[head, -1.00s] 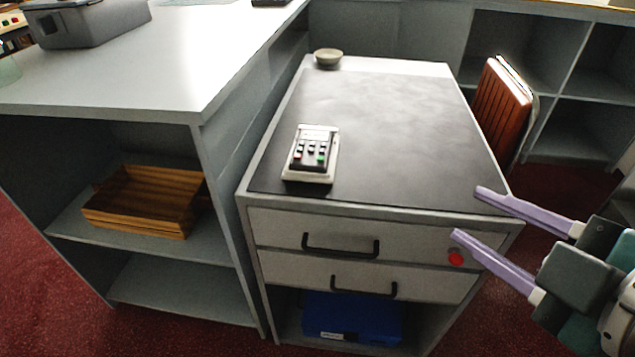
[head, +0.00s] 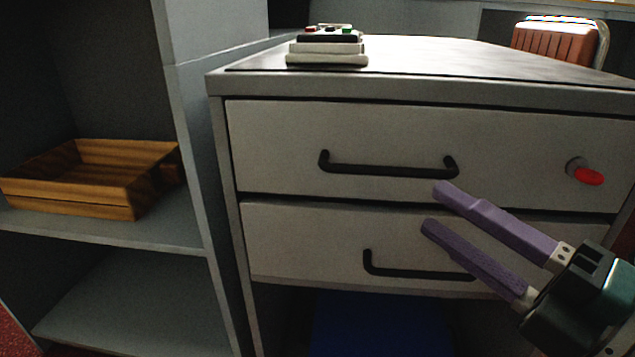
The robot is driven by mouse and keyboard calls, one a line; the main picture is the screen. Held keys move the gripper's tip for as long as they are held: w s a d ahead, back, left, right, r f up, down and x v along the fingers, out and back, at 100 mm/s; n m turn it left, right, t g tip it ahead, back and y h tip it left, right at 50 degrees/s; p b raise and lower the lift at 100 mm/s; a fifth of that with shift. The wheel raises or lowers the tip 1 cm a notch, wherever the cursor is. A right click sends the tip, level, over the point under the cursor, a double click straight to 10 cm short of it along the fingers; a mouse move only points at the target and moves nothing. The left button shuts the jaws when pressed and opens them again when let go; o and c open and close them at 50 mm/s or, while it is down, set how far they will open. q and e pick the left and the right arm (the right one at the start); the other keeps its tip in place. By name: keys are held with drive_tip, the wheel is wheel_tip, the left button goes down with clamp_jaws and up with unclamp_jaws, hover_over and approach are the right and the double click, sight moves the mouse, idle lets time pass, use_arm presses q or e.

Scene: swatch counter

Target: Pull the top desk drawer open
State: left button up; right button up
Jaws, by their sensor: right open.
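The top desk drawer (head: 280,143) is shut, a grey-white front with a black bar handle (head: 390,171) across its middle. A red knob or lock (head: 587,175) sits at its right side. My right gripper (head: 436,208) comes in from the lower right, open and empty, with two purple fingers. Its fingertips appear just below the right end of the top handle, in front of the gap between the drawers; I cannot tell how far they are from the fronts. The lower drawer (head: 300,240) is shut too, its handle (head: 400,270) partly hidden by the gripper. My left gripper is out of view.
A wooden tray (head: 75,205) lies on the shelf (head: 110,232) at left. A blue box (head: 380,325) is under the drawers. A brown folding chair (head: 553,42) stands behind right.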

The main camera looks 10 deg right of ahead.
sight(382, 174)
drive_tip(key=b+x, duration=0.3)
drive_tip(key=x, duration=0.6)
drive_tip(key=shift+w+a, duration=0.25)
drive_tip(key=shift+w, duration=0.05)
drive_tip(key=c, duration=0.5)
clamp_jaws()
idle(0.6)
